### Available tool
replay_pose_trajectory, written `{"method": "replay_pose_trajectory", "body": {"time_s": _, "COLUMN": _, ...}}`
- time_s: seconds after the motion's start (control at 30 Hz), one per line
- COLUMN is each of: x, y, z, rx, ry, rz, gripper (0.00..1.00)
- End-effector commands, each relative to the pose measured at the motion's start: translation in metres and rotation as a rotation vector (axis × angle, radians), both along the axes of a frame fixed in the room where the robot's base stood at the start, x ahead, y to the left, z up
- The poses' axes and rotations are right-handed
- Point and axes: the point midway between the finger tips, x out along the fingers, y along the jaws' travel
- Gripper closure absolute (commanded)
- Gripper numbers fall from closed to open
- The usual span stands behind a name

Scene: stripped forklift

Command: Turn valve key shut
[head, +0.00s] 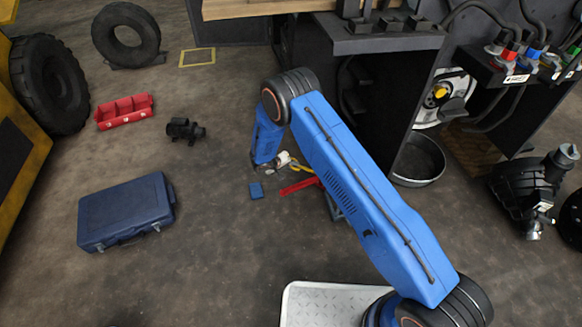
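I cannot make out for sure which part is the valve key. A round white and silver fitting with a yellow centre (440,93) is on the dark bench's side at the upper right. A small yellow piece (300,167) and a red bar-like piece (297,187) show low down beside my wrist, partly hidden by my blue arm. My gripper (281,161) is at the end of the arm, small and partly hidden, close to the yellow piece. I cannot tell whether it touches anything or how its fingers stand.
A blue case (126,213), a red tray (124,111), a dark pump-like part (185,130) and tyres (48,84) are on the floor at left. A metal bowl (418,160) is under the bench (385,43). Black machine parts (525,190) stand right. Floor at lower left is clear.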

Motion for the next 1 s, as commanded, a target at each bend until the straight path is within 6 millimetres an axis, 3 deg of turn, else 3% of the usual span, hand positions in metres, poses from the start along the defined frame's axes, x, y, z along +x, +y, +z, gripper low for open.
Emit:
{"method": "replay_pose_trajectory", "body": {"time_s": 0.17, "x": -0.006, "y": 0.007, "z": 0.011, "rx": 0.000, "ry": -0.002, "rz": 0.001, "gripper": 0.69}}
{"method": "replay_pose_trajectory", "body": {"time_s": 0.8, "x": -0.070, "y": 0.063, "z": 0.101, "rx": 0.001, "ry": -0.001, "rz": 0.002, "gripper": 0.69}}
{"method": "replay_pose_trajectory", "body": {"time_s": 1.0, "x": -0.083, "y": 0.074, "z": 0.120, "rx": 0.001, "ry": 0.000, "rz": 0.001, "gripper": 0.69}}
